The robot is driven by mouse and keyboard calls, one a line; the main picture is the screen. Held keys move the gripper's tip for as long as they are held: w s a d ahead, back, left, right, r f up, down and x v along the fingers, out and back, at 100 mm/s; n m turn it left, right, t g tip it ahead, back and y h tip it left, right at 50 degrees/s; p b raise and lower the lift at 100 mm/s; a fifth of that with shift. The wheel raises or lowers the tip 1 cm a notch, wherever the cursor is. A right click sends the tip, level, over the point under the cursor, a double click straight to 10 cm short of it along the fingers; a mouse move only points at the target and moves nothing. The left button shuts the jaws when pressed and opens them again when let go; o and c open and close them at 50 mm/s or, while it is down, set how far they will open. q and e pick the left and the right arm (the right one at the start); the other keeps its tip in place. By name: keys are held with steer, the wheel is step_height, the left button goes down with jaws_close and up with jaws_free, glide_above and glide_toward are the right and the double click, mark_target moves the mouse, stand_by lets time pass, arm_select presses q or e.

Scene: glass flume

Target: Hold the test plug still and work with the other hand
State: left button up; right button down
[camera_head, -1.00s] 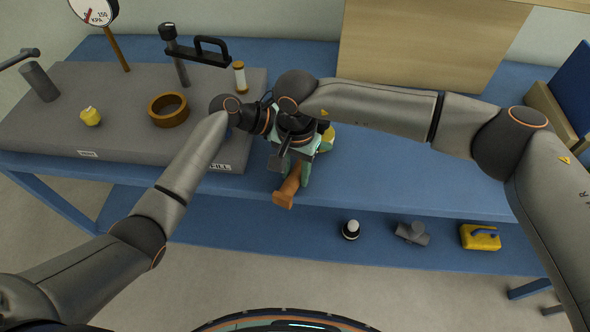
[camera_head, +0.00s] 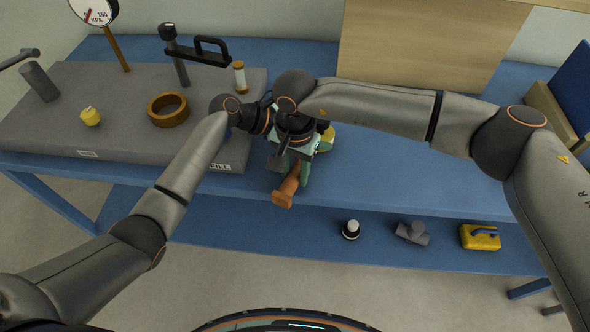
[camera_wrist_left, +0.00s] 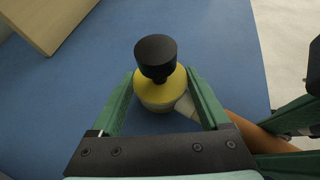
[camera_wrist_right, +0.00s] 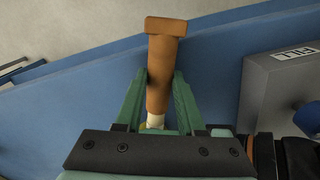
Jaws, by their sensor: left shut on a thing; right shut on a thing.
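The test plug shows in the left wrist view as a yellow body (camera_wrist_left: 152,90) with a black knob (camera_wrist_left: 155,52) on top and a white stub at its side. My left gripper (camera_wrist_left: 160,84) is shut around the yellow body. In the head view the plug is mostly hidden, with a bit of yellow (camera_head: 327,140) showing. My right gripper (camera_wrist_right: 160,80) is shut on an orange-brown handle-like piece (camera_wrist_right: 162,62) with a flared end, beside the white stub. In the head view this piece (camera_head: 289,184) points toward the bench's front edge. Whether it joins the stub is unclear.
A grey slab (camera_head: 60,130) on the blue bench carries a brown ring (camera_head: 168,108), a yellow piece (camera_head: 91,117), a black-handled post (camera_head: 178,55) and a small cylinder (camera_head: 239,77). A wooden board (camera_head: 420,45) stands behind. A yellow case (camera_head: 480,237) sits below.

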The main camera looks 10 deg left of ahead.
steer(key=shift+s+a, duration=0.25)
steer(key=shift+s, duration=0.45)
steer(key=shift+s+a, duration=0.25)
steer(key=shift+s, duration=0.4)
arm_select(q)
steer(key=shift+f, duration=0.1)
arm_select(e)
steer(key=shift+w+r, duration=0.1)
steer(key=shift+r, duration=2.15)
arm_select(q)
steer(key=shift+s, duration=0.15)
arm_select(e)
steer(key=shift+r, duration=0.4)
arm_select(q)
steer(key=shift+d+f, duration=0.1)
arm_select(e)
steer(key=shift+w, duration=0.1)
arm_select(q)
steer(key=o, duration=0.8)
steer(key=shift+s, duration=0.1)
steer(key=shift+o, duration=0.2)
steer(key=v, duration=1.1)
arm_select(e)
steer(key=shift+d+f, duration=0.1)
steer(key=shift+f, duration=0.05)
arm_select(q)
steer(key=shift+a+r, duration=0.4)
steer(key=shift+a, duration=0.15)
arm_select(e)
steer(key=shift+s, duration=0.25)
